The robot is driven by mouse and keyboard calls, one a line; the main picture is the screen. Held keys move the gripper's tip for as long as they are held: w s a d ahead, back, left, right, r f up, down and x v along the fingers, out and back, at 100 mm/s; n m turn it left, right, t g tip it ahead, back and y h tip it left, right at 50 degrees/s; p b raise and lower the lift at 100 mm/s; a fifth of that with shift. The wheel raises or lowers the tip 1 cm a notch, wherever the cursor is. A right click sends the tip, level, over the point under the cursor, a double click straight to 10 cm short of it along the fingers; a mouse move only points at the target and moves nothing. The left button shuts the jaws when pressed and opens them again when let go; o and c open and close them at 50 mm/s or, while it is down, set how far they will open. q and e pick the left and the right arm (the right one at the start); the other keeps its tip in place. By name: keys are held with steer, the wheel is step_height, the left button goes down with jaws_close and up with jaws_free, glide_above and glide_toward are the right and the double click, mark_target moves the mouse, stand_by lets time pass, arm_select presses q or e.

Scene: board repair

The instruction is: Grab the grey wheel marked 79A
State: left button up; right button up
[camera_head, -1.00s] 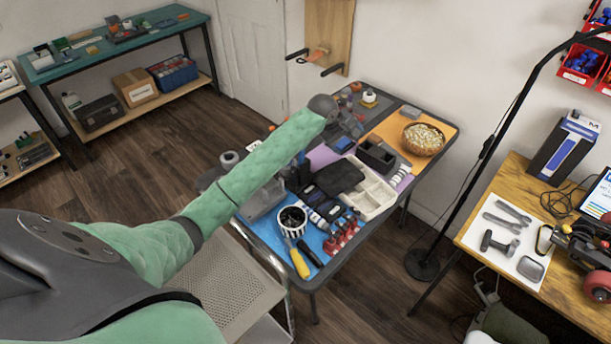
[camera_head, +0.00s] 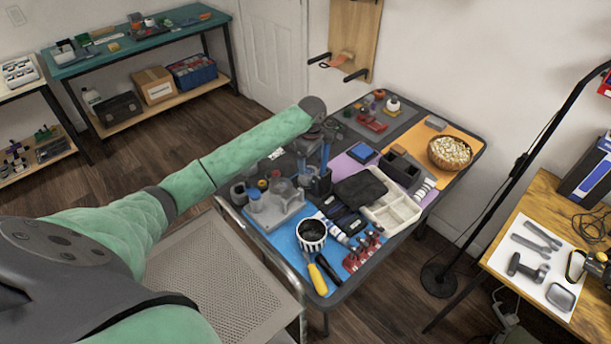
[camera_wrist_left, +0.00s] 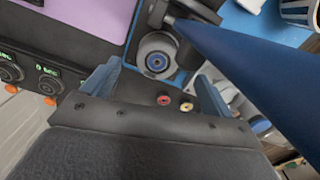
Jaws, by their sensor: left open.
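A grey wheel with a blue-ringed hub (camera_wrist_left: 158,60) shows in the left wrist view, on a dark grey and blue surface. I cannot read any marking on it. My left gripper (camera_wrist_left: 155,88) is open, its two blue-grey fingers apart and nothing held between them. The wheel appears just beyond the gap between the fingertips. In the head view my left gripper (camera_head: 306,148) hangs over the left-middle part of the crowded table (camera_head: 345,292), and I cannot pick out that wheel there for certain. My right gripper is not in view.
A large dark blue tapered tool (camera_wrist_left: 255,70) crosses close to the left fingers in the wrist view. A unit with green displays (camera_wrist_left: 45,80) lies at left. On the table are a striped cup (camera_head: 311,236), a cream tray (camera_head: 393,208) and a basket (camera_head: 450,152).

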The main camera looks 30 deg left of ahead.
mark_target(309, 171)
arm_select(q)
steer(key=shift+s+f, duration=0.1)
steer(key=shift+f, duration=0.3)
steer(key=shift+a+f+p, duration=0.1)
steer(key=shift+f+p, duration=0.4)
steer(key=shift+f, duration=0.45)
steer(key=f, duration=0.1)
steer(key=f+p, duration=0.2)
steer(key=shift+w+a+f, duration=0.3)
steer(key=shift+a+f, duration=0.05)
steer(key=shift+a, duration=0.05)
steer(key=shift+f, duration=0.75)
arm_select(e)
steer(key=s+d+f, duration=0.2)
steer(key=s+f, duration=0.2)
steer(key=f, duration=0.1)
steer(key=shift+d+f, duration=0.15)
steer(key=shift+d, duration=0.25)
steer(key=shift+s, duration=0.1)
arm_select(q)
steer(key=c, duration=1.1)
steer(key=shift+c, duration=0.3)
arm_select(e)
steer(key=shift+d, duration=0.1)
